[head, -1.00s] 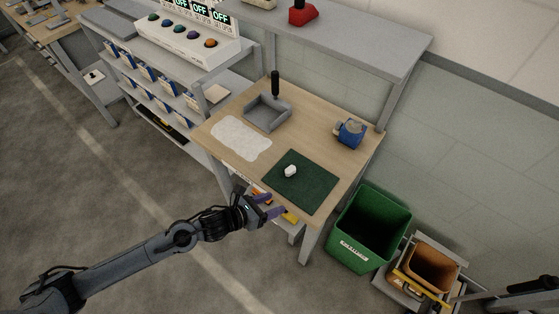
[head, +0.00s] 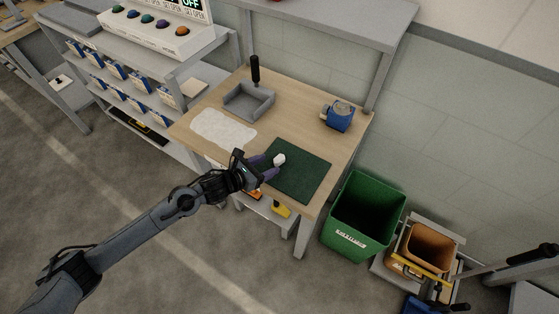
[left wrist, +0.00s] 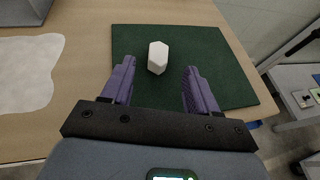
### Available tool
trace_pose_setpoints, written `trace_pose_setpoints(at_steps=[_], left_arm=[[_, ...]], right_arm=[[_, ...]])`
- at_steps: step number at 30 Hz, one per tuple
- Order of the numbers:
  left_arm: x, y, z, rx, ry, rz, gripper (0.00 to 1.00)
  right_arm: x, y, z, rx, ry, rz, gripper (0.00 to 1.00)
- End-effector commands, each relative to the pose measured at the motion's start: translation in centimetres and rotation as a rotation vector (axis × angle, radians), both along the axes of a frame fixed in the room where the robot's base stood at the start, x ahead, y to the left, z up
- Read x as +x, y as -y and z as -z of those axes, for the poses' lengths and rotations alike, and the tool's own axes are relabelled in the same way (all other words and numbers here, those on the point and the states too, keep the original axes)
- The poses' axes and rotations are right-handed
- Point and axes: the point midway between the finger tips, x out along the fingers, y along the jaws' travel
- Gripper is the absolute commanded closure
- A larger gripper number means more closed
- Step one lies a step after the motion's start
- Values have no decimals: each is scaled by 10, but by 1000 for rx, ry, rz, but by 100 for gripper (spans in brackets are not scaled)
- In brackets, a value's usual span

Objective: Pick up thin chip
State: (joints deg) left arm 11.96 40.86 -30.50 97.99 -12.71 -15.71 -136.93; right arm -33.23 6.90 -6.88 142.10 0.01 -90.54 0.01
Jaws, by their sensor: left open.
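A small white faceted piece (head: 279,159) lies on the dark green mat (head: 304,176) on the wooden table. It is the only chip-like thing I can make out. In the left wrist view the white piece (left wrist: 158,57) is ahead of my left gripper (left wrist: 160,72), between the lines of its two purple fingers and a little left of centre. My left gripper (head: 272,167) is open and empty, over the near left edge of the mat. The fingers do not appear to touch the piece. My right gripper is not in view.
A grey open tray (head: 249,103) and a white irregular sheet (head: 222,130) are on the table's left part. A blue device (head: 339,117) stands at the back right. A green bin (head: 364,214) and a brown bin (head: 430,243) stand on the right. A shelf (head: 330,22) overhangs the back.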

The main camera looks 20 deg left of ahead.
Motion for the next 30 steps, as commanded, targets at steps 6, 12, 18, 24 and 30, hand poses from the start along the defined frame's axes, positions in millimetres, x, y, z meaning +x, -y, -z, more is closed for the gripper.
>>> trace_pose_setpoints(at_steps=[6, 12, 18, 24, 30], left_arm=[[17, 8, 7, -3, 1, -1, 41], [38, 18, 16, -2, 0, -1, 41], [44, 21, 19, 0, 0, 0, 41], [44, 21, 19, 0, 0, 0, 45], [44, 21, 19, 0, 0, 0, 76]], right_arm=[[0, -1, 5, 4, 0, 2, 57], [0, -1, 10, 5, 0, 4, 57], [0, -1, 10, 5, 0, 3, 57], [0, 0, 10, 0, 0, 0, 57], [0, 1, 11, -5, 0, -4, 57]])
